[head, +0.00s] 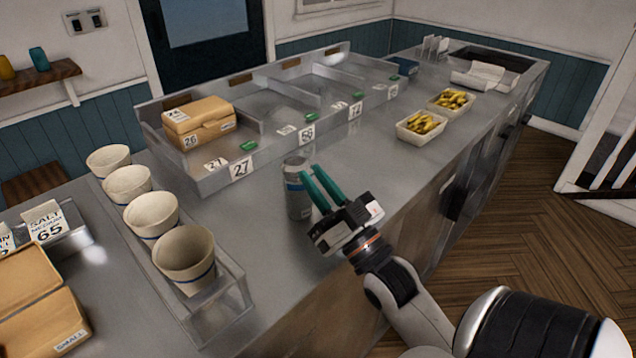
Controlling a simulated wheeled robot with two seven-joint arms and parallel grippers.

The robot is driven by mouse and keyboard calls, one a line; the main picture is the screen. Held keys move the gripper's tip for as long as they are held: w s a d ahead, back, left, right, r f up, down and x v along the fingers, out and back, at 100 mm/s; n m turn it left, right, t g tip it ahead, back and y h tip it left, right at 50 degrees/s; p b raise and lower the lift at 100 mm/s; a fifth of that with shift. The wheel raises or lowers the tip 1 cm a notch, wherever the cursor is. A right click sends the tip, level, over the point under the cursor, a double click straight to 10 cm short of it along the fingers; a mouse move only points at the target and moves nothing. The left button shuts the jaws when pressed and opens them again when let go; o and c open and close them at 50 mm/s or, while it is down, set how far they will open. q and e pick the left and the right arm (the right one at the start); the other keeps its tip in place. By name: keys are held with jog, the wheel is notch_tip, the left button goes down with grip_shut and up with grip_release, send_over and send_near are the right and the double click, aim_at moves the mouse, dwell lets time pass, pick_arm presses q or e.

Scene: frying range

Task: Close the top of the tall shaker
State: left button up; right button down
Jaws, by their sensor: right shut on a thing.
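The tall shaker (295,201), a grey metal cylinder with a pale band, stands upright on the metal counter near the middle of the head view. My right gripper (312,173) reaches in from the lower right, its teal fingers at the upper right side of the shaker. It is shut on the shaker's upper part. The fingers hide part of the shaker, and I cannot tell from here how its top stands. My left gripper is not in view.
Several paper cups (184,260) stand in a clear holder (222,309) to the left. A divided metal tray (215,178) with a cardboard box (198,122) lies behind. Two food trays (421,134) sit farther right. The counter around the shaker (255,223) is clear.

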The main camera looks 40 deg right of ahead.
jog(key=c, duration=1.3)
grip_release()
jog(key=shift+s+f, duration=0.35)
jog(key=shift+s, duration=0.05)
jog(key=b+v, duration=0.2)
jog(key=v, duration=0.9)
jog(key=shift+r+b, duration=0.1)
jog(key=shift+b, duration=0.2)
